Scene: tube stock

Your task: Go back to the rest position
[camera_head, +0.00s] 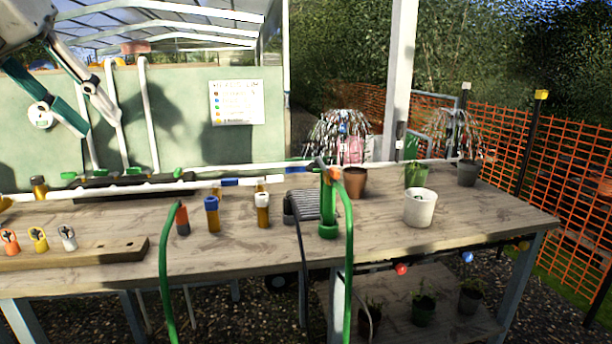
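My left gripper (97,125) hangs at the upper left, above the bench and in front of the pale green panel. Its two fingers point down to the right with a gap between them, and nothing is held in it. My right gripper is out of view. Three small tubes stand upright on the wooden bench (400,240): one with an orange-red top (182,218), one with a blue top (212,214) and one with a white top (262,209). The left gripper is well clear of them.
A wooden board (120,249) with orange, yellow and white clips lies front left. A green post (328,208) with hoses stands mid-bench. A white pot (420,208) and other pots stand at the right. A notice (237,103) hangs on the panel. The front right bench top is clear.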

